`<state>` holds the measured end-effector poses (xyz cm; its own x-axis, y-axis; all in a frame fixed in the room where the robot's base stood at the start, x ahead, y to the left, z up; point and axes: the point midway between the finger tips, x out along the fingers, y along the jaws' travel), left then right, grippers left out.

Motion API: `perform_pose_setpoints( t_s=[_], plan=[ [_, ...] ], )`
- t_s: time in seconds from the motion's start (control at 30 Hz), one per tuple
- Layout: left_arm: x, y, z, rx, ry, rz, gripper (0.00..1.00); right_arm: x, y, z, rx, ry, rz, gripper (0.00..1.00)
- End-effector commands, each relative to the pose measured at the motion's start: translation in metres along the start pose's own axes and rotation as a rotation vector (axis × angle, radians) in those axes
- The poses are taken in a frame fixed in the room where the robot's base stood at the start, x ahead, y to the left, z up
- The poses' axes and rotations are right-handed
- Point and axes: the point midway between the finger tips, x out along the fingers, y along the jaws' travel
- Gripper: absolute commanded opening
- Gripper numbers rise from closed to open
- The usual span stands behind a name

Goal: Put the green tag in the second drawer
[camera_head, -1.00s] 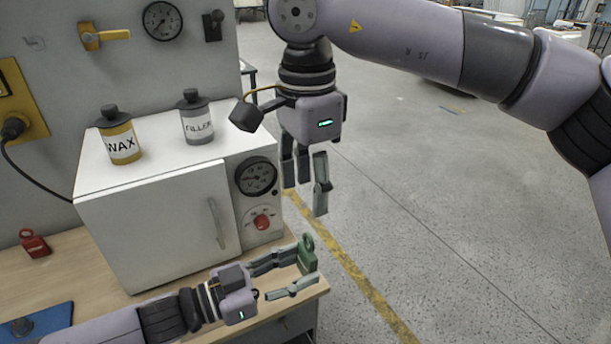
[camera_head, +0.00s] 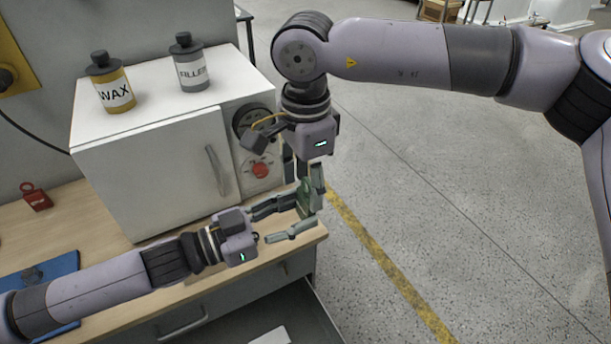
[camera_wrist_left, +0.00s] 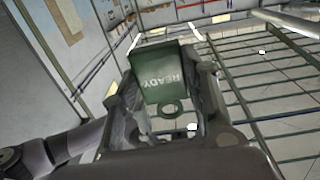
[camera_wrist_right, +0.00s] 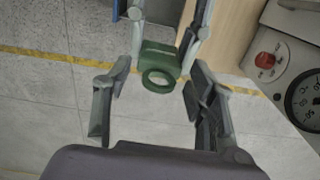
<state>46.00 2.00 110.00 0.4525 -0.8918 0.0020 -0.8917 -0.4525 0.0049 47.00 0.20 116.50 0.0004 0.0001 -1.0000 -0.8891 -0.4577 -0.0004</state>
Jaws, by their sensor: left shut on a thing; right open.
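The green tag (camera_head: 308,194) is upright, with its ring at the top, beyond the bench's right corner. My left gripper (camera_head: 302,213) is shut on its lower part. In the left wrist view the tag (camera_wrist_left: 166,72) shows the word READY. My right gripper (camera_head: 304,184) points down over the tag, open. In the right wrist view the tag (camera_wrist_right: 168,58) and its ring lie ahead of, and between, the open right fingers; I cannot tell if they touch. Below the bench top a grey drawer (camera_head: 318,318) is pulled out, with a white item (camera_head: 270,337) inside.
A white oven-like box (camera_head: 150,165) stands on the bench (camera_head: 262,247), close behind my left gripper. A wax can (camera_head: 113,88) and a filler can (camera_head: 191,66) stand on it. Floor at right is clear.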

Motion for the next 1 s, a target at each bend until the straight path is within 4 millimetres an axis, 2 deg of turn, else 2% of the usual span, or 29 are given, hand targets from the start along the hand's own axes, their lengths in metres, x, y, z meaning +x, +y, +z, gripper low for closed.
perform_pose_setpoints(
  t_s=[0.07, 0.8, 0.83, 1.0],
  plan=[
    [0.0, 0.0, -0.0001, 0.0, 0.0, 0.0, 0.13, -0.0001, 0.0001, 0.0, 0.0, 0.0, 0.0, 0.5],
    [0.0, 0.0002, -0.0001, 0.0, 0.0, 0.001, 0.13, -0.0004, -0.0001, 0.0001, 0.0, 0.0, 0.0, 0.01],
    [0.0, 0.0002, -0.0001, 0.0, 0.0, 0.001, 0.43, -0.0005, -0.0001, 0.0001, 0.0, 0.0, 0.0, 0.01],
    [0.0, 0.0002, -0.0001, 0.0, 0.0, 0.0, 0.54, -0.0005, -0.0001, 0.0001, 0.0, 0.0, 0.0, 0.01]
  ],
)
